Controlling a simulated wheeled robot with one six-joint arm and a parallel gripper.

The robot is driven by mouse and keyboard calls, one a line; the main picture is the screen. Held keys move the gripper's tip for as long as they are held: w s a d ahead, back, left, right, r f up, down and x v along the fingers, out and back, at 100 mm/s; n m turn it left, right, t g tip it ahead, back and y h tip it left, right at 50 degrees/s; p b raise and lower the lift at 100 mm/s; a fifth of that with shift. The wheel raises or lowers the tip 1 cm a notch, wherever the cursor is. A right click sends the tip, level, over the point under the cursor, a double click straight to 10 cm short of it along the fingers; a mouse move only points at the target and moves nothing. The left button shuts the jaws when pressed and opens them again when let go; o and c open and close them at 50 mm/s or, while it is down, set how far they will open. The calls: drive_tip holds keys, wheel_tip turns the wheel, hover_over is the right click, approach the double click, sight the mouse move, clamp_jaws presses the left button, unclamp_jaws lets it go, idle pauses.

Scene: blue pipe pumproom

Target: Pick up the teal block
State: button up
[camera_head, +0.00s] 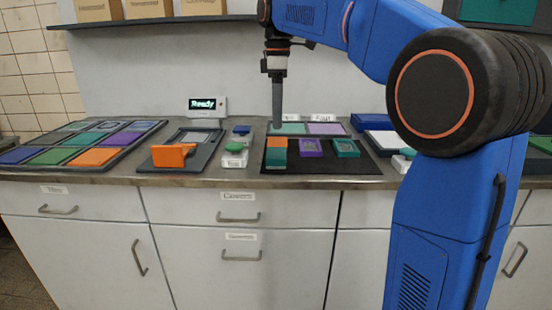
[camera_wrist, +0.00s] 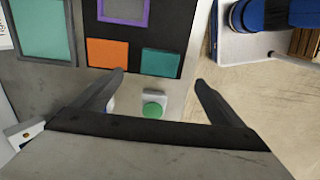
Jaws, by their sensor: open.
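A small teal block (camera_head: 277,157) lies at the left near corner of a black mat (camera_head: 325,169), close in front of an orange block (camera_head: 277,142). In the wrist view the teal block (camera_wrist: 160,62) sits just beyond and between my fingertips, right of the orange block (camera_wrist: 107,53). My gripper (camera_head: 277,124) hangs pointing down, above the left part of the mat in the head view. Another teal piece, with a framed top (camera_head: 345,148), lies at the mat's right.
A purple framed piece (camera_head: 311,147) lies mid-mat. A green button (camera_head: 235,147) stands left of the mat. Behind the blocks is a panel (camera_head: 290,128). Left are an orange item (camera_head: 173,156) and a coloured tray (camera_head: 132,158). A shelf (camera_head: 160,21) runs above.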

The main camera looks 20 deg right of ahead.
hover_over(276, 153)
drive_tip(key=f, duration=0.6)
drive_tip(key=shift+w+d+f, duration=0.1)
drive_tip(key=shift+d+f, duration=0.2)
drive_tip(key=shift+f, duration=0.05)
drive_tip(key=shift+a+f, duration=0.2)
drive_tip(key=shift+f, duration=2.4)
drive_tip(key=c, duration=1.2)
